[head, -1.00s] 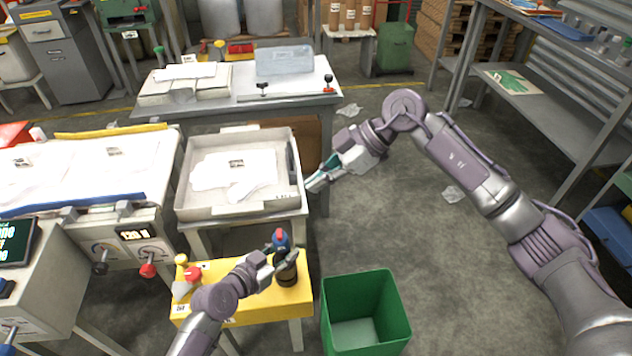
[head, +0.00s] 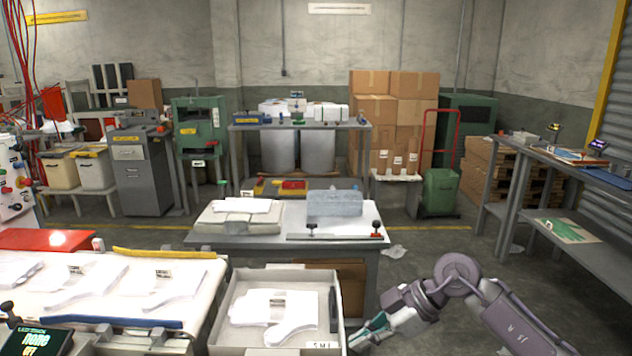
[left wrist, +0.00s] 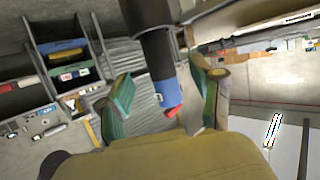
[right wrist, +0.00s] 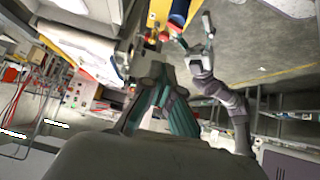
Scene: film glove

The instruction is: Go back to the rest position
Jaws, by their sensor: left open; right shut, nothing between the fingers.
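My right gripper (head: 368,332) is low in the head view, just right of the grey tray (head: 222,318). In the right wrist view its green fingers (right wrist: 163,92) are together with nothing between them. My left gripper is outside the head view. In the left wrist view its green fingers (left wrist: 163,95) are apart. A blue and black object with a red tip (left wrist: 164,92) shows between or beyond them; I cannot tell whether they touch it. My left arm (right wrist: 210,75) also shows in the right wrist view, near the blue object (right wrist: 179,12).
The grey tray holds white glove-shaped sheets. A grey worktable (head: 300,248) with a translucent block (head: 335,203) stands behind it. A conveyor bench (head: 215,290) is at left, and shelving (head: 555,190) is at right. Floor between the worktable and shelving is mostly open (head: 440,240).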

